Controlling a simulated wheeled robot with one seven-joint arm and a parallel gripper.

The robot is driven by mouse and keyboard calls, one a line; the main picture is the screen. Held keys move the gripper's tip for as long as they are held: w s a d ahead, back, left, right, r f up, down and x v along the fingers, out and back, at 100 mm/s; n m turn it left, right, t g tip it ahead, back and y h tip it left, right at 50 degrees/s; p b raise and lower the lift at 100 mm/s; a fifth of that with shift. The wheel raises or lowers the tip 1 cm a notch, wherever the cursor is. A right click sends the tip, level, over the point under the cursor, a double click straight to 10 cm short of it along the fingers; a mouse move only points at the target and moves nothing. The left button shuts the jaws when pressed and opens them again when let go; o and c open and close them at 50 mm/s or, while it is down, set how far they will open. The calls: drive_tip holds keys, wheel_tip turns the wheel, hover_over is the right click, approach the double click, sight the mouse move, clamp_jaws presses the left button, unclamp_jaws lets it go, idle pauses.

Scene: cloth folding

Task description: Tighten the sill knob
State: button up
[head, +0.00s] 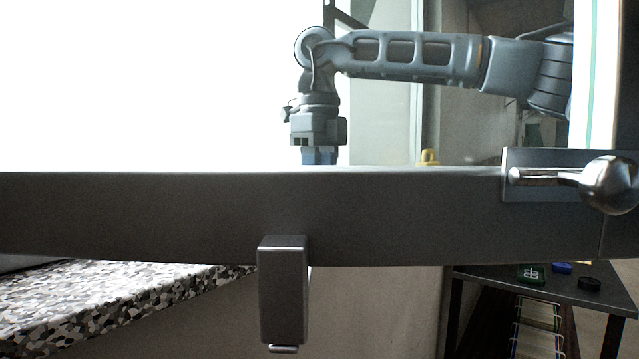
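A silver ball-ended knob (612,184) on a short rod sticks out at the right edge, in front of a grey plate on a dark sill-like beam (180,215). I cannot tell if it is the sill knob of the task. Whether the fingers are open or hold anything is hidden.
The beam crosses the whole view, with a dark block (283,295) hanging under it. A speckled counter (110,300) lies lower left. A dark table (600,291) lower right bears small green, blue and black items. A small yellow thing (428,157) shows behind the beam.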

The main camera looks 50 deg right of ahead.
idle(0.4)
drive_tip(key=o, duration=1)
drive_tip(key=shift+o, duration=0.2)
drive_tip(key=shift+r, duration=0.1)
wheel_tip(320, 180, up, 8)
drive_tip(key=p, duration=0.5)
drive_tip(key=shift+p, duration=0.35)
drive_tip(key=shift+f, duration=0.2)
